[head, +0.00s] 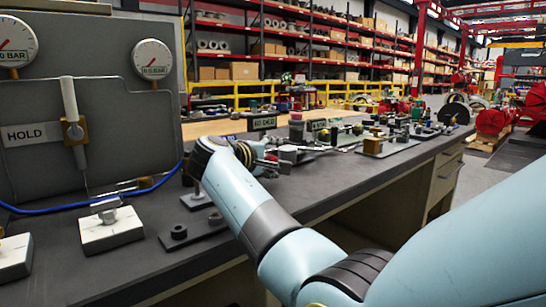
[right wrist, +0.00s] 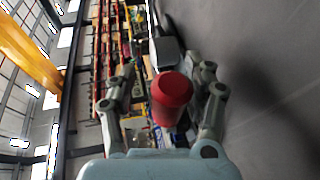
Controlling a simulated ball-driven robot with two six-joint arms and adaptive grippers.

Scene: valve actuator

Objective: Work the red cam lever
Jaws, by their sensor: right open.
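In the right wrist view a red cylindrical knob (right wrist: 171,92), which looks like the grip of the red cam lever, stands between the two fingers of my right gripper (right wrist: 166,76). The fingers are spread on either side of it. The gripper is open, and I cannot tell whether a finger touches the knob. In the head view my right gripper (head: 270,163) is over the bench, partly hidden behind my arm. The lever's base cannot be made out. My left gripper is not in view.
The dark bench (head: 330,185) runs to the back right, with many small parts on it. A grey panel (head: 110,110) with gauges and a HOLD label stands at left. A white block (head: 111,232) and a dark plate (head: 195,235) lie near the front. A blue cable (head: 60,208) crosses the bench.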

